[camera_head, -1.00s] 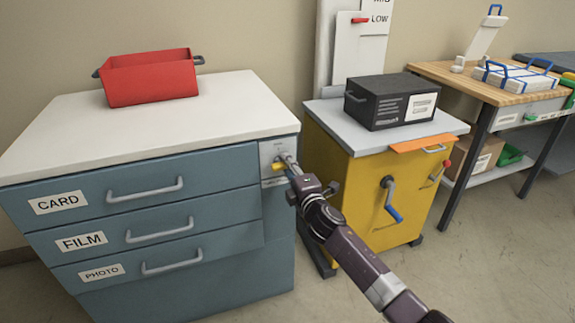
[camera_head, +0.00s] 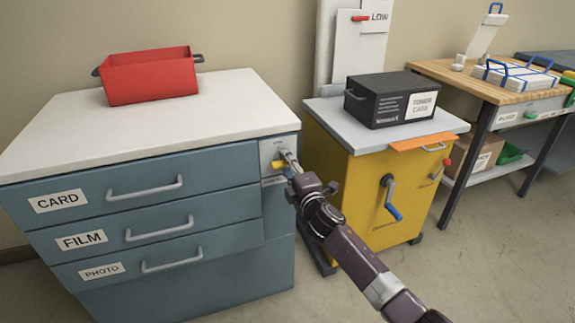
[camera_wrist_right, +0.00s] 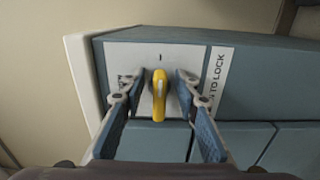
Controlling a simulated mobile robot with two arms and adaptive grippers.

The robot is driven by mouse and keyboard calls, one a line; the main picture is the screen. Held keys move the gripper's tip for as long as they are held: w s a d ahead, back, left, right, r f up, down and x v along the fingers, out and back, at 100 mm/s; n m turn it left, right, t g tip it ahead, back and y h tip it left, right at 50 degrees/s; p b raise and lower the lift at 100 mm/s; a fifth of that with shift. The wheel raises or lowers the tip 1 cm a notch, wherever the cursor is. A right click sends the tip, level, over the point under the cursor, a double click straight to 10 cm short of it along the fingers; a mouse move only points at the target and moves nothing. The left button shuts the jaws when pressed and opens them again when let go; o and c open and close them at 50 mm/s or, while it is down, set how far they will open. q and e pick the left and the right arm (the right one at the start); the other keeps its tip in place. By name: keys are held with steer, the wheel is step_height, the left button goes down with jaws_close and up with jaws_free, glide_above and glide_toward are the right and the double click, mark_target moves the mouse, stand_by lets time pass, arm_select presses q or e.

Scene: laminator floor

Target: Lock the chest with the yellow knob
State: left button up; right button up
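The chest (camera_head: 205,190) is blue-grey with a pale top and drawers labelled CARD, FILM and PHOTO. The yellow knob (camera_head: 279,168) sits on a light plate at the chest's upper right front corner. In the right wrist view the yellow knob (camera_wrist_right: 159,95) points roughly upright, with a plate marked "TO LOCK" to its right, the start of the wording hidden. My right gripper (camera_wrist_right: 159,82) is open, with one finger on each side of the knob and a visible gap to both. In the head view the right gripper (camera_head: 287,160) partly covers the plate. My left gripper is not in view.
A red bin (camera_head: 150,78) stands on the chest top. A yellow cabinet (camera_head: 365,190) with a crank and a black toner box (camera_head: 390,102) stands close to the right of my right arm. A wooden workbench (camera_head: 470,80) is farther right. Floor is clear in front.

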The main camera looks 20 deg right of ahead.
steer(key=s, duration=1.2)
steer(key=shift+d, duration=0.2)
